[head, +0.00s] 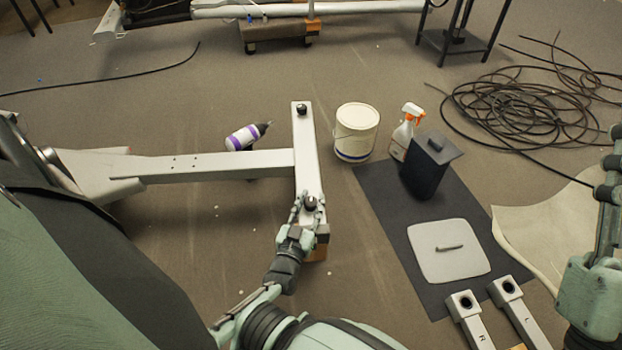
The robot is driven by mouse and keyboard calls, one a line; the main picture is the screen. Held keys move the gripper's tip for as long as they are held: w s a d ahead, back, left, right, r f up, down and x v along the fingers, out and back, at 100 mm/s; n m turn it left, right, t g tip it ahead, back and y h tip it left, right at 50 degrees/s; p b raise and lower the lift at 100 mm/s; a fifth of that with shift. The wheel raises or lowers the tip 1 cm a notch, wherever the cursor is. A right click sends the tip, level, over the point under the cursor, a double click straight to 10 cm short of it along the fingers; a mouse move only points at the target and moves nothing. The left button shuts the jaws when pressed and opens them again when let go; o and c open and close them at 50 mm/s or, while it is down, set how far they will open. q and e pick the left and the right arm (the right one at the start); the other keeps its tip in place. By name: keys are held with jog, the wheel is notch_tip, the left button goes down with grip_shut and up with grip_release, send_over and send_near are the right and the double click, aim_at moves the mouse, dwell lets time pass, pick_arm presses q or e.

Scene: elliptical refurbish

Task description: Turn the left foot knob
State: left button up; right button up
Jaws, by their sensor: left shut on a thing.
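The grey foot bar (308,150) of the elliptical lies across the end of a long grey beam (220,164). A dark foot knob (310,202) sits near its close end, and a second dark knob (302,110) sits at its far end. My left gripper (310,207) is at the close knob, its fingers on either side, shut on it. The fingers partly hide this knob. My right arm (595,290) stands at the right edge, away from the bar; its end is cut off by the frame, so its jaws cannot be judged.
A white bucket (357,132), a spray bottle (405,132) and a dark bin-like part (428,165) stand right of the bar. A dark mat (385,205) holds a grey panel (449,264). Cables (520,105) coil at the back right.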

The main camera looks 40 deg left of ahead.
aim_at(311, 201)
pick_arm(q)
jog(key=o, duration=1.2)
notch_tip(311, 201, up, 10)
